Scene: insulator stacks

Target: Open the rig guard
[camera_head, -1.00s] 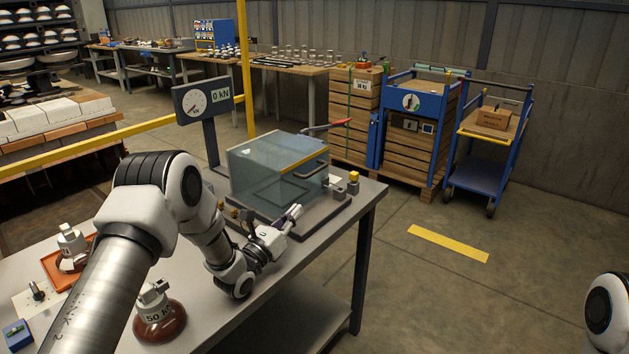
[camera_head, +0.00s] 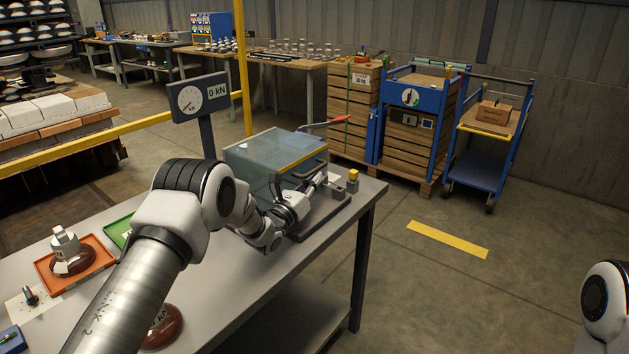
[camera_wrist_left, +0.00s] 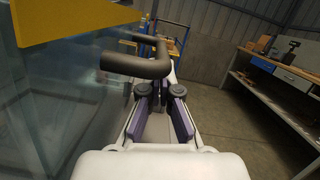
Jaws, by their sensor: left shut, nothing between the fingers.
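The rig guard (camera_head: 262,158) is a clear box with a yellow strip (camera_head: 301,158) along its top edge. It stands on the table over the test rig and looks closed. Its dark bar handle (camera_head: 307,171) is on the side facing right. My left gripper (camera_head: 322,179) is beside that handle, its fingers partly hidden. In the left wrist view, the guard (camera_wrist_left: 60,95) fills the left and the handle (camera_wrist_left: 135,63) crosses just beyond the fingertips. My left gripper (camera_wrist_left: 160,92) is shut and empty there. My right gripper is out of view.
The gauge display (camera_head: 199,97) stands behind the guard. An orange tray (camera_head: 88,268) with an insulator, a green tray (camera_head: 118,231) and a brown insulator (camera_head: 163,328) are on the table (camera_head: 250,300). A yellow-topped block (camera_head: 353,176) sits right of the guard.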

